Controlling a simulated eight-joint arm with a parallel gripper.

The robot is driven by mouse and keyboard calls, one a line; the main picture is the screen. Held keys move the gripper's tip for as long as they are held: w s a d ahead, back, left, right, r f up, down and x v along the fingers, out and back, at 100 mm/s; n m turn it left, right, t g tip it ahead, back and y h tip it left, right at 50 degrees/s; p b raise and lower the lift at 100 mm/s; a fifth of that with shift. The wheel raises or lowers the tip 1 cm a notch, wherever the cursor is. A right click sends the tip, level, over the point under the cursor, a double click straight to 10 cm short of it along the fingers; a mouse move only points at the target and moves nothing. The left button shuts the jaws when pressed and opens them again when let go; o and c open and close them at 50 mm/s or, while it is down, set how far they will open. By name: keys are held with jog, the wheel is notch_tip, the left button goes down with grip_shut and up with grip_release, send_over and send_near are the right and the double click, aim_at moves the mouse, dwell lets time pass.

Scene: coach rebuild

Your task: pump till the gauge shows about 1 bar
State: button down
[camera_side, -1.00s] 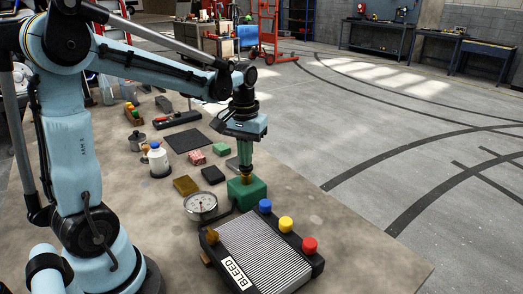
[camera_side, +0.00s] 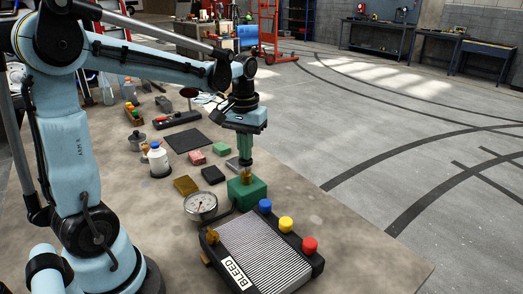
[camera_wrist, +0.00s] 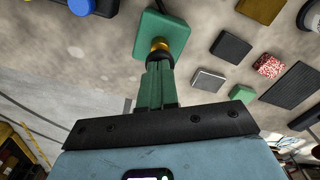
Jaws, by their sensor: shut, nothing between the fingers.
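The green pump block (camera_side: 247,194) stands on the bench, with a brass plunger (camera_side: 247,178) on its top. In the wrist view the green block (camera_wrist: 172,32) and brass plunger (camera_wrist: 160,44) are straight ahead of my fingers. My gripper (camera_side: 246,165) points down, shut and empty, with its tips right over the plunger; I cannot tell whether they touch it. The round white-faced gauge (camera_side: 201,206) lies left of the block. Its needle is too small to read. A black ribbed unit (camera_side: 262,252) marked BLEED is in front, with a brass piece (camera_side: 212,236) at its left corner.
The ribbed unit carries blue (camera_side: 265,206), yellow (camera_side: 286,223) and red (camera_side: 310,245) knobs. A brass block (camera_side: 186,185), a black block (camera_side: 213,174) and a white bottle (camera_side: 158,160) stand behind the gauge.

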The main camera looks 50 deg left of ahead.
jog(key=shift+r, duration=1)
jog(key=shift+r, duration=0.1)
dwell(0.3)
notch_tip(320, 180, up, 7)
dwell(0.7)
jog(key=shift+f, duration=0.2)
dwell(0.6)
jog(key=shift+f, duration=3.4)
